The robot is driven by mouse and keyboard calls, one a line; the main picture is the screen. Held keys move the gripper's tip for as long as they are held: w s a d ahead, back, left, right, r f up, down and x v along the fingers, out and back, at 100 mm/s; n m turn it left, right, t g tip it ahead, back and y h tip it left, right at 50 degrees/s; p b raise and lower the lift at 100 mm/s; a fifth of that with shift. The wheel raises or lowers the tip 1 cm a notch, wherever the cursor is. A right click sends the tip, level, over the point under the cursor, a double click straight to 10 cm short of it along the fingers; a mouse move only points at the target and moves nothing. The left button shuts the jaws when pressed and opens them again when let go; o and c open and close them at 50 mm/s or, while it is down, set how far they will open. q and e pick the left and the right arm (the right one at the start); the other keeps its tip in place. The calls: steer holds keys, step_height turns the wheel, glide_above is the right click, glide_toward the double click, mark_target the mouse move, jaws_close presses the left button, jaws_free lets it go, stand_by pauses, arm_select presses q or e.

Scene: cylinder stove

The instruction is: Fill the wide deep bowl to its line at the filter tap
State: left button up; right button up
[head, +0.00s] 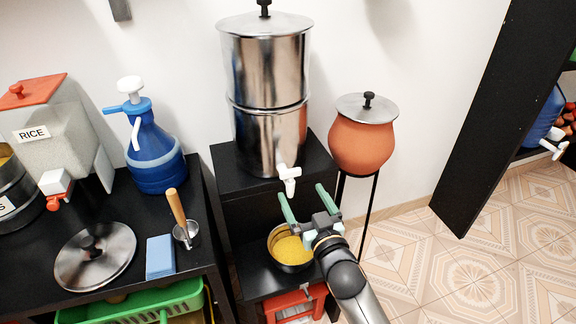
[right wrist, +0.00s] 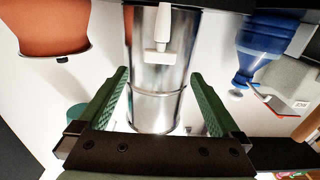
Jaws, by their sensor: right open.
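The filter is a tall two-part steel cylinder (head: 268,85) on a black stand, with a white tap (head: 288,178) low on its front. In the right wrist view the tap (right wrist: 163,40) shows upside down, beyond my fingers. A dark bowl (head: 275,262) with a speckled yellow inside sits on a lower black surface, below and in front of the tap. My left gripper is out of view.
A clay pot (head: 363,145) with a steel lid stands on a thin stand at right. The left counter holds a blue jug (head: 153,160), a rice dispenser (head: 65,125), a lid (head: 95,262), a wooden-handled ladle (head: 180,215) and a blue sponge (head: 160,257). Open floor lies right.

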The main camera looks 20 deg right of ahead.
mark_target(289, 171)
steer(key=w, duration=0.4)
steer(key=w+b, duration=0.1)
steer(key=w, duration=0.3)
steer(key=w+b, duration=0.1)
steer(key=w, duration=0.3)
steer(key=shift+w+a, duration=0.15)
steer(key=shift+a, duration=0.1)
steer(key=shift+c, duration=0.2)
steer(key=c, duration=1.3)
steer(key=shift+c, duration=0.2)
